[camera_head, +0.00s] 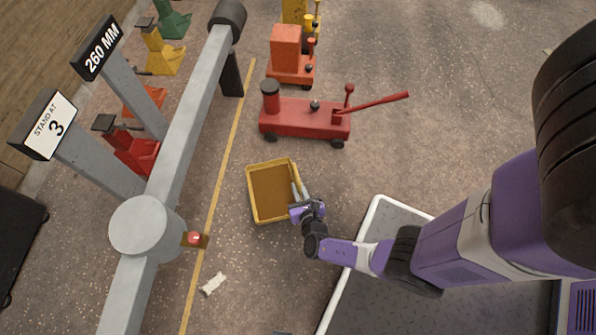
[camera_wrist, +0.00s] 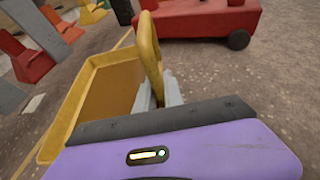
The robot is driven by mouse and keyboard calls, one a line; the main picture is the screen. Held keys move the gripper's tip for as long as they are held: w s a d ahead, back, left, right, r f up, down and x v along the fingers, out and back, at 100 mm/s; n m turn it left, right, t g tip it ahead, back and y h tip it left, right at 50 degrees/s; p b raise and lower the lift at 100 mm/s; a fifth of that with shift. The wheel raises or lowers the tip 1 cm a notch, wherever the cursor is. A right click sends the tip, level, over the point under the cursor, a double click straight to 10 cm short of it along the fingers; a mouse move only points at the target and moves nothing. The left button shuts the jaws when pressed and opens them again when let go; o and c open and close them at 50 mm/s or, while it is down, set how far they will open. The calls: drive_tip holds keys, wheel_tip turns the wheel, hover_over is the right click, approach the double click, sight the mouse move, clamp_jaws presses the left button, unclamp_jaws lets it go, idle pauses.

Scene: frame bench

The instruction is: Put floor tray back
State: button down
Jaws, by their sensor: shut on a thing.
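The floor tray (camera_head: 254,211) is a shallow yellow open box with a brown inside, in the middle of the head view. In the wrist view the tray (camera_wrist: 74,105) shows at the left, with a raised yellow handle or lip near the jaws. My gripper (camera_head: 300,194) is at the tray's right side and shut on it there. In the wrist view my gripper (camera_wrist: 158,92) has its grey fingers at the yellow piece, partly hidden by the purple wrist housing. The tray looks empty. I cannot tell whether it touches the floor.
A red trolley jack (camera_head: 305,118) with a long handle stands beyond the tray. A grey frame beam (camera_head: 185,150) and a yellow floor line (camera_head: 222,170) run at the left. A white crumpled scrap (camera_head: 213,284) lies on the floor. Open floor (camera_head: 420,150) is at the right.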

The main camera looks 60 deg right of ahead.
drive_tip(key=shift+f+b, duration=2.7)
drive_tip(key=shift+f, duration=1.15)
drive_tip(key=shift+r, duration=0.1)
drive_tip(key=c, duration=1.5)
unclamp_jaws()
drive_tip(key=shift+o, duration=0.2)
